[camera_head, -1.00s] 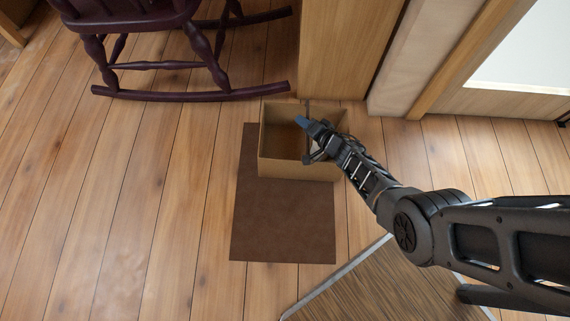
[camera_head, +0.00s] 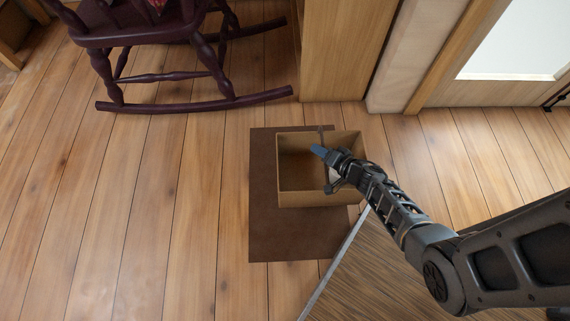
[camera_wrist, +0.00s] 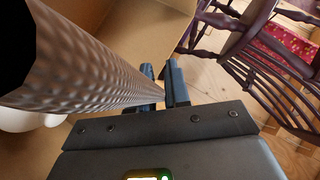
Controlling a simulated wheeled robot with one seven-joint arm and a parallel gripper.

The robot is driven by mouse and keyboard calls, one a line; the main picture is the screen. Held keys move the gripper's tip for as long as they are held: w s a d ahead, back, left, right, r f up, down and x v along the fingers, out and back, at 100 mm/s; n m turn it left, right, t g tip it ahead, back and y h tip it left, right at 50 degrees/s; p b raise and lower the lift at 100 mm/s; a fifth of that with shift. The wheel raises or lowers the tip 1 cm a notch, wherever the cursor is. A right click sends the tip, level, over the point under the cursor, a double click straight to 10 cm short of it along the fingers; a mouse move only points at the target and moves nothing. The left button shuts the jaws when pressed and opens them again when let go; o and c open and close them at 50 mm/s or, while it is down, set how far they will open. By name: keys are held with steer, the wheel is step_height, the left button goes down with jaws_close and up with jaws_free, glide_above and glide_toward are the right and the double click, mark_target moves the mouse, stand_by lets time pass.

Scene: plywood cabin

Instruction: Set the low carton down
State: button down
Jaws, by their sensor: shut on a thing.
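The low carton (camera_head: 298,200) is an open-topped brown cardboard box in the head view. It shows over the right part of a dark brown mat (camera_head: 268,235), its right side reaching past the mat's edge. I cannot tell whether its base touches the mat or hangs above it. My gripper (camera_head: 318,150) reaches in from the right and is shut on a thin upright part of the carton near its middle. In the wrist view, the fingers (camera_wrist: 163,88) close at the end of a ridged grey-brown edge, with cardboard walls (camera_wrist: 150,30) around. The gripper hides part of the carton's right half.
A dark red rocking chair (camera_head: 195,104) stands behind to the left, and a wooden cabinet (camera_head: 340,50) behind the carton. A wood-topped surface with a pale edge (camera_head: 390,270) is at the front right. White rounded shapes (camera_wrist: 20,118) show in the wrist view. Floor at left is clear.

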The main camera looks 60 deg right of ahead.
steer(key=w+a+f+b, duration=0.2)
steer(key=f+b, duration=0.1)
steer(key=w+a+f+b, duration=0.3)
steer(key=f+b, duration=0.1)
steer(key=w+a+f+b, duration=0.2)
steer(key=f+b, duration=0.1)
steer(key=b, duration=0.1)
steer(key=shift+w+a+f, duration=0.2)
steer(key=shift+w, duration=0.05)
steer(key=c, duration=1.1)
jaws_free()
steer(key=shift+s, duration=0.1)
